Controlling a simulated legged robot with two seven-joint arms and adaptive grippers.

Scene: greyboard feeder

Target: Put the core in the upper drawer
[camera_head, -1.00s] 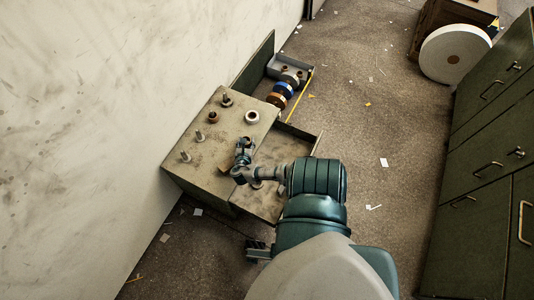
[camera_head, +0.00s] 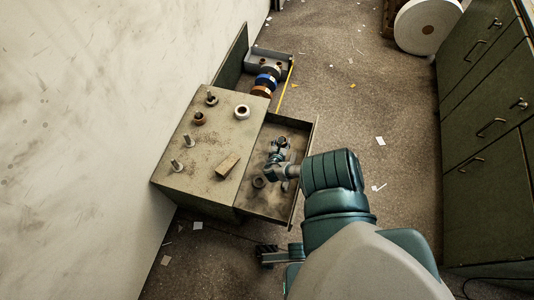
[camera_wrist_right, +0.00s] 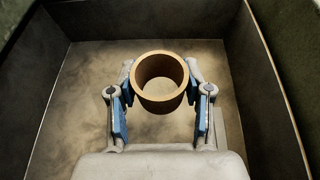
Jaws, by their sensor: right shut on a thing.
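The core is a short brown cardboard tube (camera_wrist_right: 159,82). In the right wrist view it stands between the two blue-padded fingers of my right gripper (camera_wrist_right: 160,112), which is shut on it. In the head view my right gripper (camera_head: 270,174) is over the open drawer (camera_head: 262,207) of the small cabinet, with the core (camera_head: 258,182) at its tip. The wrist view shows the drawer's bare floor and walls around the core; I cannot tell whether the core touches the floor.
Coloured rolls (camera_head: 265,82) lie behind. Green cabinets (camera_head: 490,120) stand at right, a wall at left. Paper scraps litter the floor.

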